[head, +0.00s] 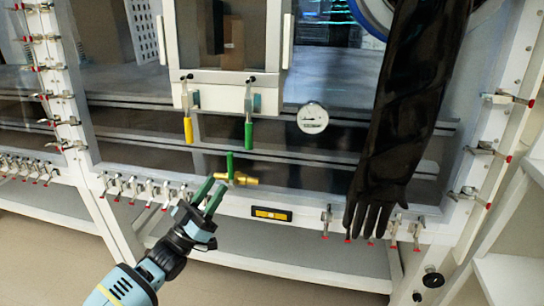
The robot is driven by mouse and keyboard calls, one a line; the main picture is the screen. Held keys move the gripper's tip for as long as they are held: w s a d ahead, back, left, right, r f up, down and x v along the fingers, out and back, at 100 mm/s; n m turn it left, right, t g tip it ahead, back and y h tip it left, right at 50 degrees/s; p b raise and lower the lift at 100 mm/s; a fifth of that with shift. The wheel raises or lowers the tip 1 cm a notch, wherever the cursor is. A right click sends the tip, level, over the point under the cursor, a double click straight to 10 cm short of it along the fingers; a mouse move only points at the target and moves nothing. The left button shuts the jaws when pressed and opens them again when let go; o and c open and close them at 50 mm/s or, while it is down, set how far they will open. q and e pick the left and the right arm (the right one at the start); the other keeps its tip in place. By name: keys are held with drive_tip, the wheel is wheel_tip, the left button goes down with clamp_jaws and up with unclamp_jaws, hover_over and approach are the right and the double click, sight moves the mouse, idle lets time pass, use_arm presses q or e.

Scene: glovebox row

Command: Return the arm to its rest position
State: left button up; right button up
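My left gripper (219,183) comes in from the lower left on a light blue and black arm. Its two green fingers are spread apart, with a gap between them and nothing visibly held. The fingertips are just left of and below a brass valve (243,180) with an upright green lever (230,163), on the front of the glovebox. In this view the tips overlap or nearly meet the valve's left end; I cannot tell whether they touch it. My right gripper is not in view.
A black glove (405,110) hangs down the front at right. A yellow handle (188,130) and a green handle (249,134) hang under the small door (226,77). A round gauge (312,118) is beside them. Clamps line the lower frame. The floor (50,260) at lower left looks clear.

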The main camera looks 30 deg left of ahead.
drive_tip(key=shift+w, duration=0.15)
